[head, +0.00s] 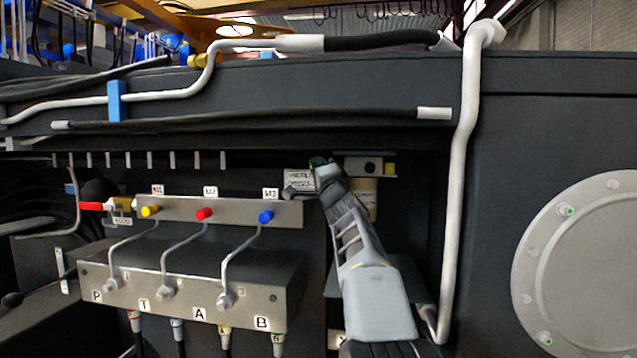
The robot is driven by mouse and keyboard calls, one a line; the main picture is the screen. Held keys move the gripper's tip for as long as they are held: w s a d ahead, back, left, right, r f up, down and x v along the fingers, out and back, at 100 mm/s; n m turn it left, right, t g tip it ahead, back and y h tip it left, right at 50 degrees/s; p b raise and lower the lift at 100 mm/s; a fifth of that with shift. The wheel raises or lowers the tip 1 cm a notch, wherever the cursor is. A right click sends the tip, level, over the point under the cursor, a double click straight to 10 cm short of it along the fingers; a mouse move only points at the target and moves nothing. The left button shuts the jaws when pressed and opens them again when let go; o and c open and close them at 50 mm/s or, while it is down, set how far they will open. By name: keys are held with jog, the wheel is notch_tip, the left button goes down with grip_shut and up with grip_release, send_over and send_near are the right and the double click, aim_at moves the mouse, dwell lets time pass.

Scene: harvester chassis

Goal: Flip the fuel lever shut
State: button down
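My gripper (305,180) is at the end of my grey arm, which reaches up from the bottom right of centre. It is in front of a dark recess in the chassis, beside a small white label (298,178) whose text I cannot read clearly. A grey bracket or valve block (357,166) with a dark round port and a yellow end (389,169) is just right of my gripper. A tan cylinder (364,198) hangs below it, partly behind my arm. I cannot make out the fuel lever for certain; my gripper and arm may hide it. The gap between the fingers is unclear.
A red-handled lever (91,206) on a brass valve stands at the left. A valve block (190,285) with bent metal pipes and yellow, red and blue knobs is left of my arm. A thick pale pipe (460,190) runs down at the right.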

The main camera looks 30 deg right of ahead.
jog(key=c, duration=1.1)
grip_release()
jog(key=shift+c, duration=0.2)
jog(key=shift+s, duration=0.1)
jog(key=shift+s+f+b, duration=0.25)
jog(key=shift+b, duration=0.05)
jog(key=b+v, duration=0.5)
jog(key=v, duration=0.8)
jog(key=shift+b, duration=0.3)
jog(key=shift+s+r, duration=0.1)
